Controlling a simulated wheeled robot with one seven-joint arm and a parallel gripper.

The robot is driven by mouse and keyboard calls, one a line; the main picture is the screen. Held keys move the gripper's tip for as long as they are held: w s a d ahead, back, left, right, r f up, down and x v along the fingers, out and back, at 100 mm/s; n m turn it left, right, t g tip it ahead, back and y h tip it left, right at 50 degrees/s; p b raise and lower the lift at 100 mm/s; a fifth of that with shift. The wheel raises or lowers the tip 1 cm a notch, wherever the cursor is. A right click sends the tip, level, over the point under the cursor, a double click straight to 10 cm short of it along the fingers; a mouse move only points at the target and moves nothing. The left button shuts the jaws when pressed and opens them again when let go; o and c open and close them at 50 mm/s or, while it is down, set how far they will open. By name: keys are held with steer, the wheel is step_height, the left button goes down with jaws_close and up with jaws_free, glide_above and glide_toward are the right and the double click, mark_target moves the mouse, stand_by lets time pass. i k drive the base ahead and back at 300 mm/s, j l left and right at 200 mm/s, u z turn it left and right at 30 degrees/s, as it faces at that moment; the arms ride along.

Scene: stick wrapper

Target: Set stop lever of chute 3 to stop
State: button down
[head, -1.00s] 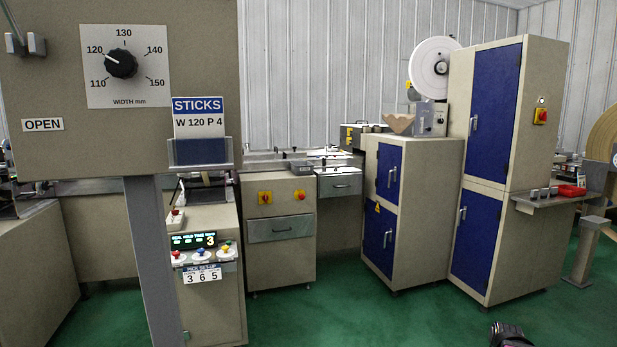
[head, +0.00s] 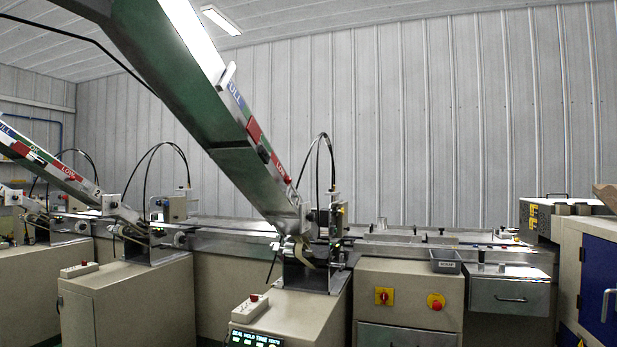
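A long sloping chute (head: 228,125) comes down from the top left to a feeder mechanism (head: 310,240) on a beige cabinet in the middle. Its side carries blue FULL and red LOW labels, and a short pale bar (head: 226,76) stands at its edge. A second chute (head: 75,183) with FULL, OK and LOW labels slopes down at the left to a similar feeder (head: 155,230). Part of another feeder (head: 35,215) shows at the far left. My gripper is not in view.
White boxes with red buttons (head: 250,308) (head: 80,269) sit on the cabinets. A long conveyor bed (head: 400,240) runs behind. A beige cabinet with switches (head: 410,300) and a grey drawer (head: 510,295) stand right of the feeder. A blue-doored cabinet (head: 598,285) is at the right.

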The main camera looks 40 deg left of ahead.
mark_target(287, 180)
steer(key=i+j+z, duration=0.2)
steer(key=i, duration=1.25)
steer(key=u, duration=4.3)
